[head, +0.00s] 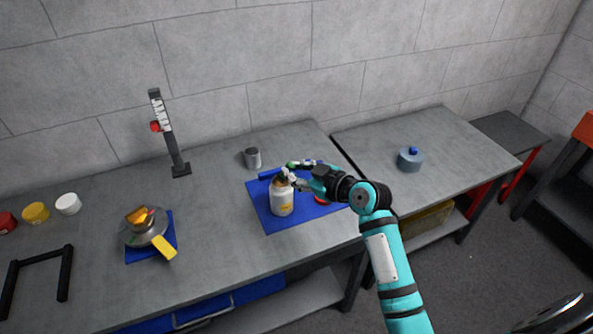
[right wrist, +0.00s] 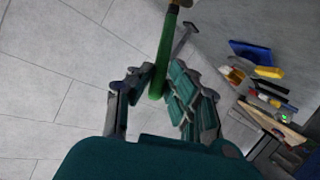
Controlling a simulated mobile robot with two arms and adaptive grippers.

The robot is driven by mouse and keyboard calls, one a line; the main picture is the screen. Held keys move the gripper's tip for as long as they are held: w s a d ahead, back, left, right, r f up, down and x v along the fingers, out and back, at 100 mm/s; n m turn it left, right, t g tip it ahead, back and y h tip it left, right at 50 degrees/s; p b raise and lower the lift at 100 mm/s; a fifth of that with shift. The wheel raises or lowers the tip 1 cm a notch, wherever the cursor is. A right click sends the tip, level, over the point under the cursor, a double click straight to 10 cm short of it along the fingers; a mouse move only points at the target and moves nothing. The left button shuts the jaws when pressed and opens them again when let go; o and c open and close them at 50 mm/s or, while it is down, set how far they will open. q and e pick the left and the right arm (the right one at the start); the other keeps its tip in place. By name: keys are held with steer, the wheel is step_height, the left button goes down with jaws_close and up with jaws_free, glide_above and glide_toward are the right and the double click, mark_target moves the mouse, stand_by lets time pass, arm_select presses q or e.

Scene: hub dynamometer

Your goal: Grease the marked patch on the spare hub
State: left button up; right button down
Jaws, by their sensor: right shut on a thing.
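My right gripper (head: 293,174) is at the mouth of a white jar (head: 283,202) with a yellow label, which stands on a blue mat (head: 262,213). In the right wrist view my right gripper (right wrist: 155,88) is shut on a green rod-like handle (right wrist: 164,55). The handle's far end has a brownish part, cut off by the frame edge. Whether its tip is inside the jar cannot be told. A round metal piece (head: 131,238) with orange and yellow parts sits on another blue mat at left. A grey-blue round piece (head: 410,160) with a blue top stands on the right table. Which is the spare hub is unclear.
A grey metal cup (head: 252,158) stands behind the blue mat. A scale post (head: 170,135) with a red knob rises at the back. Red, yellow (head: 36,212) and white pots and a black frame (head: 38,270) are at far left. The right table is mostly clear.

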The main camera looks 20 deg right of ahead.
steer(key=shift+f+b, duration=0.65)
steer(key=shift+f, duration=0.1)
stand_by(0.7)
stand_by(0.5)
step_height(320, 180, up, 7)
steer(key=p, duration=0.6)
stand_by(0.6)
